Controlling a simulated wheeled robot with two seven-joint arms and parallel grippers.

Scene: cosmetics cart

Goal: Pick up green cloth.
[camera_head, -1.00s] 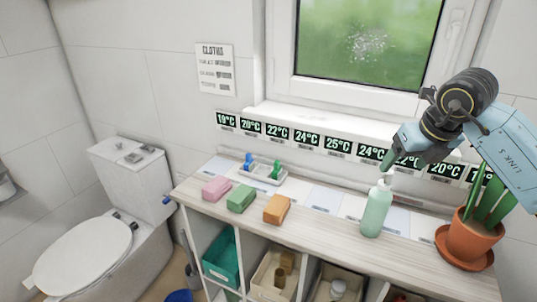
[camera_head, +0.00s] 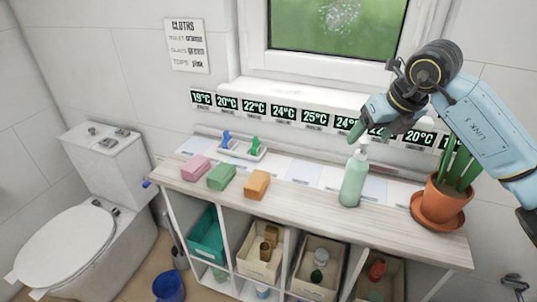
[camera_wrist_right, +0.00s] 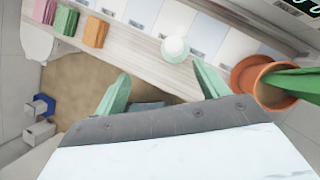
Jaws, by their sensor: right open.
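The green cloth (camera_head: 221,176) is a folded block on the counter top, between a pink cloth (camera_head: 196,167) and an orange cloth (camera_head: 256,184). In the right wrist view the green cloth (camera_wrist_right: 95,32) lies at the upper left, beyond the fingers. My right gripper (camera_head: 356,132) is above the back of the counter, over the pump bottle and well to the right of the cloths. Its two green fingers (camera_wrist_right: 160,92) are spread apart in the wrist view, with nothing between them. My left gripper is not in view.
A pale green pump bottle (camera_head: 354,180) stands just below my right gripper. A potted plant (camera_head: 443,200) in terracotta stands at the counter's right end. A white tray (camera_head: 242,150) with blue and green items sits behind the cloths. Open shelves with bins are below.

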